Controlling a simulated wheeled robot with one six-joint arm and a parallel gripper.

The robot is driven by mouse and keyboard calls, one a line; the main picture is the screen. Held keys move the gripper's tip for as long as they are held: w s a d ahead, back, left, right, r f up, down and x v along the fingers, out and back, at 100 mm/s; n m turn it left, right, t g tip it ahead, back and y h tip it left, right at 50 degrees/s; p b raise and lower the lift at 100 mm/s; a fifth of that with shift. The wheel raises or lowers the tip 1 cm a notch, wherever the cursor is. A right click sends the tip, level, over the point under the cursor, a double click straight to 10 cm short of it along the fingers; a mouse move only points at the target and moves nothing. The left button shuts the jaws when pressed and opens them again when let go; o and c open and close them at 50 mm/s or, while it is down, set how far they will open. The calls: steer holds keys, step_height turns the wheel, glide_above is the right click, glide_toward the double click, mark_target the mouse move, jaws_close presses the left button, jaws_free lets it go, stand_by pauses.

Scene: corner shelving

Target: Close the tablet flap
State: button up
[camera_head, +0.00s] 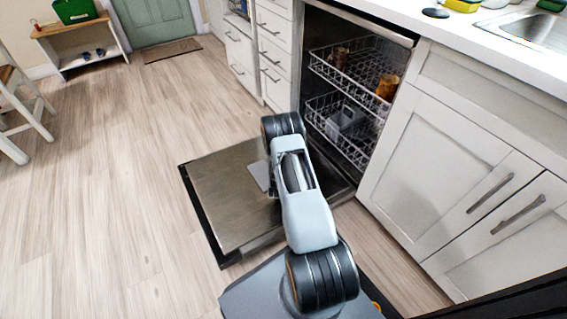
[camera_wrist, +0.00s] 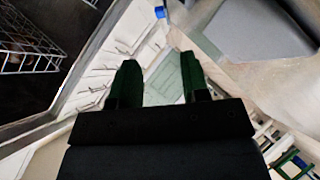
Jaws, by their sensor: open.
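The dishwasher door (camera_head: 215,190) is folded down and lies open, its metal inner face up. A pale grey plate (camera_head: 259,176) on that face, partly hidden by my arm, looks like the tablet compartment or its flap. I cannot tell clearly how far the flap stands open. My gripper (camera_wrist: 158,78) shows in the wrist view with its two dark green fingers apart and nothing between them. In the head view my arm hides it. A large grey shape (camera_wrist: 262,28) fills the upper right of the wrist view; I cannot tell what it is.
The dishwasher's racks (camera_head: 345,125) hold brown cups (camera_head: 387,87). White cabinets (camera_head: 440,165) stand at right, and drawers (camera_head: 268,50) beyond. The wooden floor (camera_head: 110,190) at left is clear. A low shelf (camera_head: 82,45) and a green door (camera_head: 158,20) are farther back.

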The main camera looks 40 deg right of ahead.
steer(key=b+x, duration=0.4)
steer(key=x, duration=0.6)
steer(key=shift+w+f, duration=0.1)
steer(key=shift+f, duration=0.15)
steer(key=shift+w+d+f+b, duration=0.15)
steer(key=shift+w+d+b, duration=0.3)
steer(key=shift+w+b, duration=0.05)
steer(key=shift+c, duration=0.2)
